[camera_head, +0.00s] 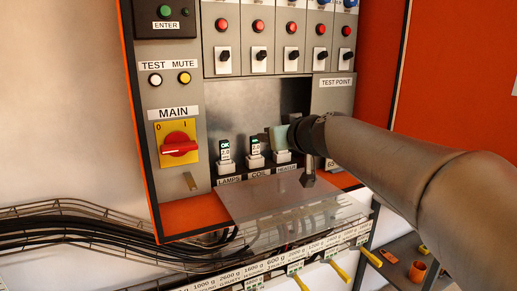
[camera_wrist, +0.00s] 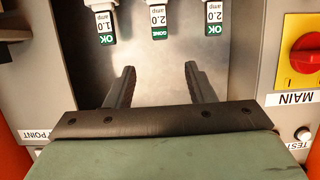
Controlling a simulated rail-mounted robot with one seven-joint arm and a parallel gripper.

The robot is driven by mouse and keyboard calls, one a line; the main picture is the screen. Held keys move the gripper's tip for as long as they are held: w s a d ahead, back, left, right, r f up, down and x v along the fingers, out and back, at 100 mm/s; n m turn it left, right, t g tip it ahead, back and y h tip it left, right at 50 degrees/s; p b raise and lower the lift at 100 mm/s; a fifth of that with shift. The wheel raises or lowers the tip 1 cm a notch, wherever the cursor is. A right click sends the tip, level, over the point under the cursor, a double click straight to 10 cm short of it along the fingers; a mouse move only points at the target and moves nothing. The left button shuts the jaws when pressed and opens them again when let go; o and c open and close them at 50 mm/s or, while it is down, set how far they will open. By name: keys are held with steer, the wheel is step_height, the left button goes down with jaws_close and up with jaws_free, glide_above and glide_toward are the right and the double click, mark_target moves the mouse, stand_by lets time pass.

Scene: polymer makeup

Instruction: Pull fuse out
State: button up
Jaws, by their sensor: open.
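Three fuses stand in a row in the panel recess. The left fuse (camera_head: 225,152) reads OK above the LAMPS label. The middle fuse (camera_head: 255,152) is above COIL. The right fuse (camera_head: 282,158) is partly hidden by my gripper (camera_head: 280,138). The wrist view is upside down and shows a GONE 2.0 amp fuse (camera_wrist: 158,20) between an OK 1.0 amp fuse (camera_wrist: 104,24) and an OK 2.0 amp fuse (camera_wrist: 212,17). My gripper (camera_wrist: 159,68) is open and empty. Its fingers point towards the middle fuse, apart from it.
A clear flap (camera_head: 285,198) hangs open below the recess. A red MAIN switch (camera_head: 179,144) is on the left, and a TEST POINT panel (camera_head: 334,95) is on the right. Red buttons and black knobs line the top. Cables (camera_head: 80,235) run at lower left.

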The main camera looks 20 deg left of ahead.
mark_target(255, 136)
steer(key=p+x, duration=0.1)
steer(key=x, duration=0.7)
steer(key=shift+p, duration=0.4)
steer(key=p+x, duration=0.2)
steer(key=x, duration=0.3)
steer(key=shift+f, duration=0.25)
jaws_close()
